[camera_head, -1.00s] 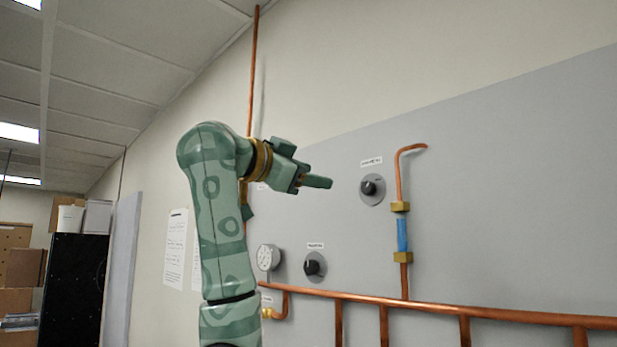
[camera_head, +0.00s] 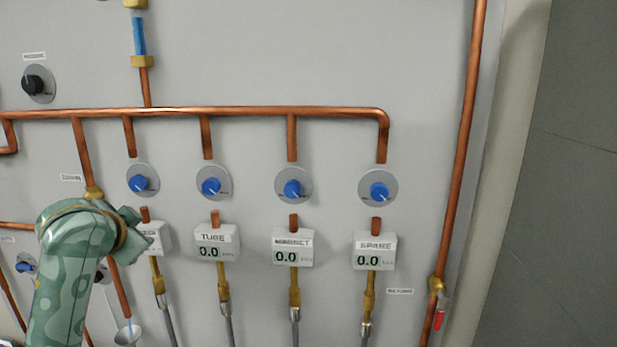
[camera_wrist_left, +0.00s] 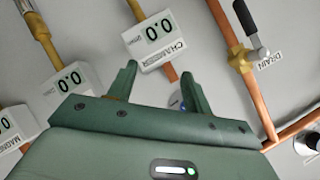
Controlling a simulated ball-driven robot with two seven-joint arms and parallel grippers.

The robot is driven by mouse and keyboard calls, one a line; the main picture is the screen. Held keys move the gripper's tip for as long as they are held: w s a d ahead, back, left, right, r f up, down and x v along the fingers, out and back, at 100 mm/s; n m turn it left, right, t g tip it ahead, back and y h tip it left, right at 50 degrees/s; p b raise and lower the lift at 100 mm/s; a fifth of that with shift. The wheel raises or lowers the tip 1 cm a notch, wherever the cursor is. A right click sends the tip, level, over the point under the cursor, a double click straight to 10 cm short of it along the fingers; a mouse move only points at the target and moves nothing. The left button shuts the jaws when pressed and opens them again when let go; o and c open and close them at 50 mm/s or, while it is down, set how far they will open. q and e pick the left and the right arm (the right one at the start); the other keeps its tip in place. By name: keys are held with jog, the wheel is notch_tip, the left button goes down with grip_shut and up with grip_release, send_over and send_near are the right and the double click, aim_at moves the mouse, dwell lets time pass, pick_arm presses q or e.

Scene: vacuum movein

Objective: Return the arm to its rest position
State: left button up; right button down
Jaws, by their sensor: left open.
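My left arm (camera_head: 68,270), in green patterned covers, rises at the lower left of the head view, bent at the top. Its left gripper (camera_head: 132,236) is seen there partly, in front of the wall panel beside the leftmost flow meter. In the left wrist view the two green fingers of the gripper (camera_wrist_left: 160,74) stand apart with nothing between them. They point at the panel near a white meter labelled CHAMBER (camera_wrist_left: 155,42) reading 0.0. I cannot tell whether they touch anything. My right gripper is not in view.
A grey panel holds a copper manifold (camera_head: 250,111), several blue knobs such as this one (camera_head: 379,190), and meters marked TUBE (camera_head: 213,247), MAGNET (camera_head: 292,250) and SPARE (camera_head: 374,252). A drain valve (camera_wrist_left: 240,58) is near the gripper. A red-handled valve (camera_head: 439,318) is at right.

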pick_arm(q)
jog(key=s+d+f+g, duration=0.1)
jog(key=s+f, duration=0.3)
jog(key=f, duration=0.4)
jog(key=s+d+f+g, duration=0.1)
jog(key=s+f, duration=0.3)
jog(key=f, duration=0.3)
jog(key=s+d+f+g+y, duration=0.1)
jog(key=s+f+g, duration=0.1)
jog(key=s+f, duration=0.75)
jog(key=s+d+f+g+y, duration=0.1)
jog(key=s+f, duration=0.3)
jog(key=s, duration=1)
jog(key=s+d+f+g+h+b, duration=0.15)
jog(key=f+b, duration=0.25)
jog(key=f, duration=1.2)
jog(key=s+d+f+g+h+b, duration=0.1)
jog(key=s+d+f+h+b, duration=0.15)
jog(key=f, duration=1.45)
jog(key=s+f+n+g+b, duration=0.3)
jog(key=s+f+b, duration=0.4)
jog(key=s+f, duration=1.2)
notch_tip(320, 180, down, 4)
jog(key=shift+s+d+f+h+b, duration=0.15)
jog(key=shift+s+d+h+b, duration=0.15)
jog(key=shift+h, duration=0.1)
